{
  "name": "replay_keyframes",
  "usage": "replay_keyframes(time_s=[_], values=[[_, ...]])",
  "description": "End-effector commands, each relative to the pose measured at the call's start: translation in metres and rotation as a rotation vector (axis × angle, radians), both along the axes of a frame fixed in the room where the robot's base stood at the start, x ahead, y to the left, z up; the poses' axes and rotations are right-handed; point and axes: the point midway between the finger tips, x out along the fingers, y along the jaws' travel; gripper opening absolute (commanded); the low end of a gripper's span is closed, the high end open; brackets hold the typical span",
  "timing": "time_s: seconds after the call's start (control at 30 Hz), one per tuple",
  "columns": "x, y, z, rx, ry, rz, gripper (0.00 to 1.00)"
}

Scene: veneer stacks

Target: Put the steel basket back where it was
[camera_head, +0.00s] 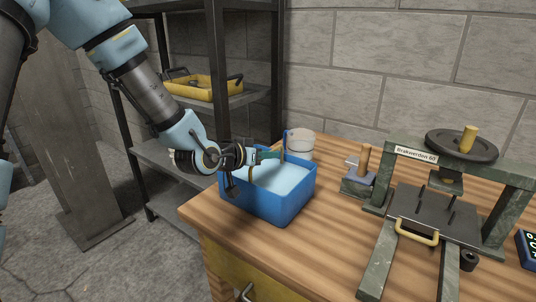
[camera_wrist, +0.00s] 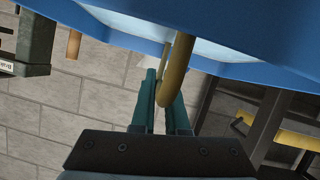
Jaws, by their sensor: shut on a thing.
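A blue tub (camera_head: 268,205) with pale blue contents (camera_head: 282,180) stands on the wooden bench's near left corner. My gripper (camera_head: 270,154) reaches over the tub from the left, its green fingers above the contents. In the wrist view, my gripper (camera_wrist: 165,100) is shut on a curved yellow handle (camera_wrist: 177,70), with the blue tub (camera_wrist: 240,70) above it in the picture. The handle runs up towards the tub's inside. I cannot make out the steel basket's body; whether it is below the handle in the tub is hidden.
A press with a black wheel (camera_head: 461,145) and a dark plate (camera_head: 432,215) stands at the bench's right. A dark shelf rack holds a yellow tray (camera_head: 205,88).

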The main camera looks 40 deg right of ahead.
Motion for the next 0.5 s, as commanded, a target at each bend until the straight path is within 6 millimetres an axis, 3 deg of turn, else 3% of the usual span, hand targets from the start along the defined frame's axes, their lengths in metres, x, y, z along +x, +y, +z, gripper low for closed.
replay_keyframes(time_s=[0.27, 0.3, 0.5], values=[[0.0002, -0.0002, -0.0048, -0.001, 0.000, 0.000, 0.00], [0.0002, 0.0000, -0.0031, 0.000, 0.000, 0.000, 0.16], [0.0002, 0.0000, -0.0029, 0.000, 0.001, 0.000, 0.39]])
